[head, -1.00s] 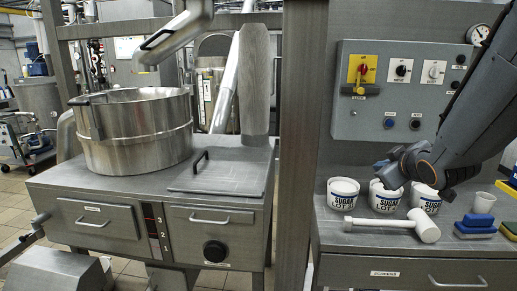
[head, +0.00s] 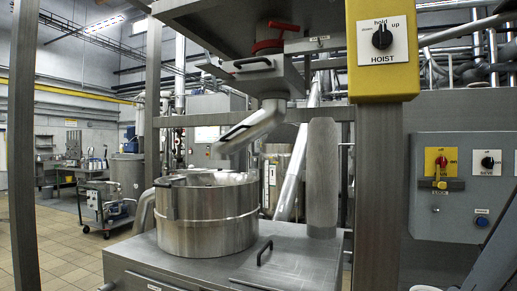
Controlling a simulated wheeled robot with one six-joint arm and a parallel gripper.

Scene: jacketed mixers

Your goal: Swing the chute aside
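The chute (head: 252,124) is a bent metal pipe that hangs below an overhead hopper box (head: 250,73). Its lower end points down and left, over the open top of a steel mixer bowl (head: 207,215). A dark handle (head: 235,132) runs along the chute's lower side. Above the chute a red valve handle (head: 277,38) shows at the box. My gripper is not in view; a dark part of my arm shows only at the lower right edge.
A yellow hoist switch box (head: 384,80) hangs on a steel post (head: 380,190) at the right. A grey control panel (head: 463,228) stands behind it. A rounded grey upright (head: 322,175) stands right of the bowl. Open tiled floor (head: 62,235) lies at the left.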

